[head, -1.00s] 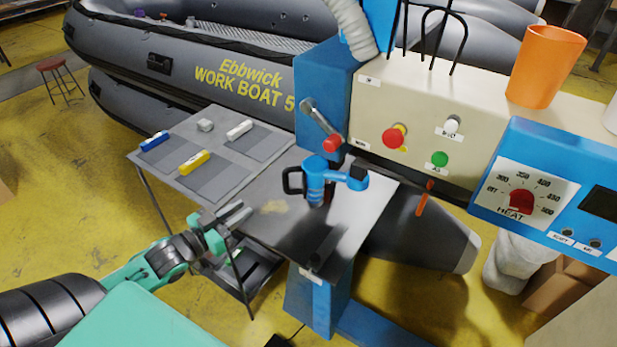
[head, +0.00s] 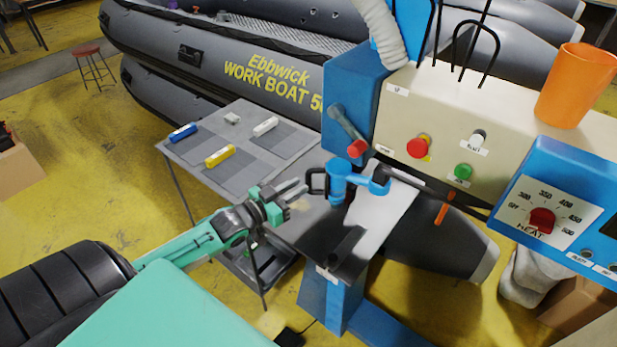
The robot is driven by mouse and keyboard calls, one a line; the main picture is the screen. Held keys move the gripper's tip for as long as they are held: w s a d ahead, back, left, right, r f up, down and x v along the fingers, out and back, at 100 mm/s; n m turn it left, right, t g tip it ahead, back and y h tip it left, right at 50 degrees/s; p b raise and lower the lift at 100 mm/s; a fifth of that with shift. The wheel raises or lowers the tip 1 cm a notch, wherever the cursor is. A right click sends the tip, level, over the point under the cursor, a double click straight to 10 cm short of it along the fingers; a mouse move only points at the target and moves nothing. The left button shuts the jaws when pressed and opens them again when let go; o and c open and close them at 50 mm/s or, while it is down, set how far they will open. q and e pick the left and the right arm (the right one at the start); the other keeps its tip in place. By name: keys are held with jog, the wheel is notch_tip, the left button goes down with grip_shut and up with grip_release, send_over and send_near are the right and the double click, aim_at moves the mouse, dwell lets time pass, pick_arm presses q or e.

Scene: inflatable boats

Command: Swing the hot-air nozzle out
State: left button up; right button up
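The hot-air nozzle unit (head: 338,182) is a blue cylinder with a blue arm and a black loop handle (head: 316,182) on its left. It sits over the dark metal worktable (head: 318,238), beside the cream and blue machine. My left gripper (head: 298,190) comes in from the left, its grey fingers pointing at the handle. The fingers look apart, with a narrow gap and nothing seen between them. The tips are close to the handle's left side; I cannot tell whether they touch it. My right gripper is not in view.
The cream control panel (head: 400,125) has a red button (head: 418,147) and a green button (head: 463,172). A red-knobbed lever (head: 347,130) hangs above the nozzle. A grey side table (head: 240,150) holds blue, yellow and white blocks. A grey boat (head: 215,62) lies behind.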

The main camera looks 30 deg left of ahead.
aim_at(309, 181)
pick_arm(q)
jog(key=shift+p+x, duration=0.6)
jog(key=shift+x, duration=1.8)
grip_shut()
